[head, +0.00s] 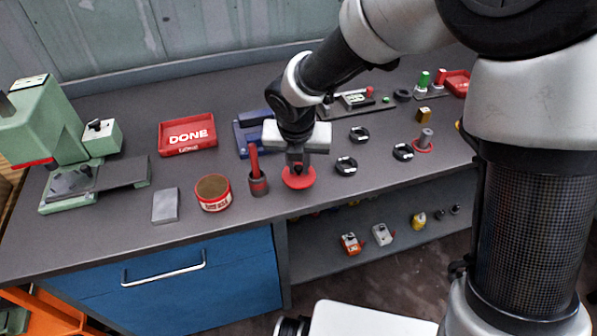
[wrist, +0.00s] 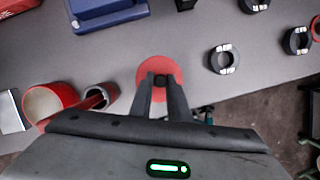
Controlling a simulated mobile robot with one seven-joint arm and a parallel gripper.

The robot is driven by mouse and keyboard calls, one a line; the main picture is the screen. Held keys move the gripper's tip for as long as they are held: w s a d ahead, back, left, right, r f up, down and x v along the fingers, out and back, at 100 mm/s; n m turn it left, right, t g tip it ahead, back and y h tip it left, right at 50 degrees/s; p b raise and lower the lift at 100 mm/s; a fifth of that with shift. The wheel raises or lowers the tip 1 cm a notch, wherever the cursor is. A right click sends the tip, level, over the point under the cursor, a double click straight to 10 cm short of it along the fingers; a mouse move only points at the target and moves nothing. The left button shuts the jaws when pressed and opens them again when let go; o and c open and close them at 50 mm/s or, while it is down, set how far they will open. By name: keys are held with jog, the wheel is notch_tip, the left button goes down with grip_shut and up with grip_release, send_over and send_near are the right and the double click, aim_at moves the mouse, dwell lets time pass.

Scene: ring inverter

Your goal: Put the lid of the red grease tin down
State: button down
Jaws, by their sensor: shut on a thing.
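The red grease tin (head: 213,193) stands open near the front of the bench, with brownish grease showing inside; it also shows in the wrist view (wrist: 72,96).
A grey block (head: 165,206) lies left of the tin. A red DONE tray (head: 187,133) and a blue fixture (head: 245,131) are behind. Several dark rings (head: 346,166) lie right. The bench's front edge is close.

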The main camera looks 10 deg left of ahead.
jog(key=shift+f, duration=0.95)
jog(key=shift+f, duration=0.1)
jog(key=c, duration=1.7)
grip_release()
jog(key=shift+o, duration=0.2)
jog(key=shift+r, duration=0.45)
jog(key=p+v, duration=0.3)
jog(key=v, duration=0.8)
jog(key=shift+s, duration=0.2)
jog(key=shift+r, duration=0.15)
